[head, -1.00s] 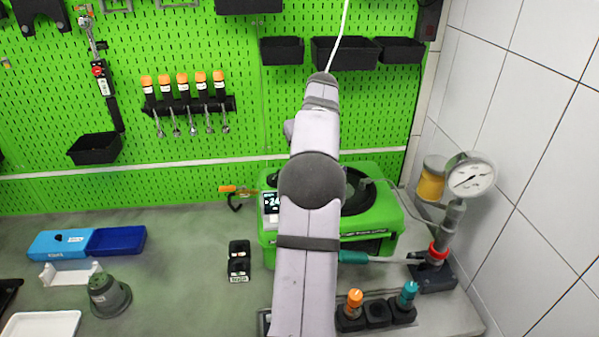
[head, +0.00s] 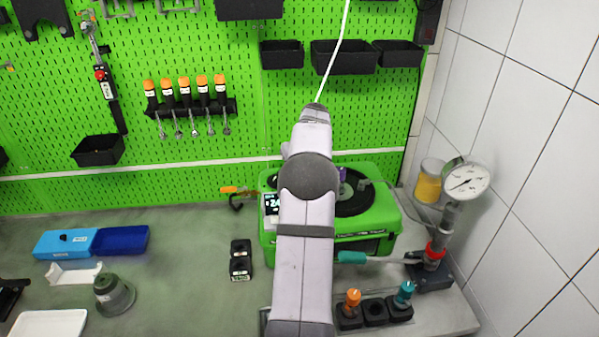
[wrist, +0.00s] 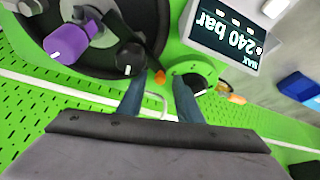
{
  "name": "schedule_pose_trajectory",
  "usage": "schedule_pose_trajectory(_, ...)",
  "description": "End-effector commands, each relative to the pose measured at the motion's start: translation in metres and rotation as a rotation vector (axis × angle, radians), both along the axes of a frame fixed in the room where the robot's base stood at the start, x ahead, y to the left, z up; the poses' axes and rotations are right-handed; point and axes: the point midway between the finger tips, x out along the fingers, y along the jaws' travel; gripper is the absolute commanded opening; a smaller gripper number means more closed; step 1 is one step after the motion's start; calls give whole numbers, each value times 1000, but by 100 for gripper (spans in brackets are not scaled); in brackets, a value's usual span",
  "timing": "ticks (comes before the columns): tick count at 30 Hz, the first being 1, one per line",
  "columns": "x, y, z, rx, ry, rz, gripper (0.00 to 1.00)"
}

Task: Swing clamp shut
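My gripper (wrist: 156,94) shows in the wrist view with its two blue-grey fingers apart and nothing clearly held between them. It is over the green pump unit (wrist: 176,50), beside a dark round recess (wrist: 60,62). A black rounded knob (wrist: 130,56), possibly part of the swing clamp, lies just beyond the left fingertip, with a small orange tip (wrist: 160,76) nearby. A purple part (wrist: 70,44) sits in the recess. In the head view the green pump unit (head: 386,212) stands behind my arm, which hides my gripper and part of the unit.
A display (wrist: 226,28) reading 240 bar is on the unit. A pressure gauge (head: 465,181) stands at the right by the tiled wall. A black holder (head: 375,313) with orange and teal bottles is in front. A small black block (head: 240,260) stands at left.

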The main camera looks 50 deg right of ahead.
Motion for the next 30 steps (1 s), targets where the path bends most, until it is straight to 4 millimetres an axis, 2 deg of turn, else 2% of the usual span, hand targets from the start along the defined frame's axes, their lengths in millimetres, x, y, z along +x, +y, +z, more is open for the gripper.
schedule_pose_trajectory(1,0,0,0,0,0,0,32)
schedule_pose_trajectory(5,0,0,0,0,0,0,1)
schedule_pose_trajectory(6,0,0,0,0,0,0,0)
schedule_pose_trajectory(17,-1,2,0,0,0,39,0)
schedule_pose_trajectory(30,-8,13,1,-2,-1,310,0)
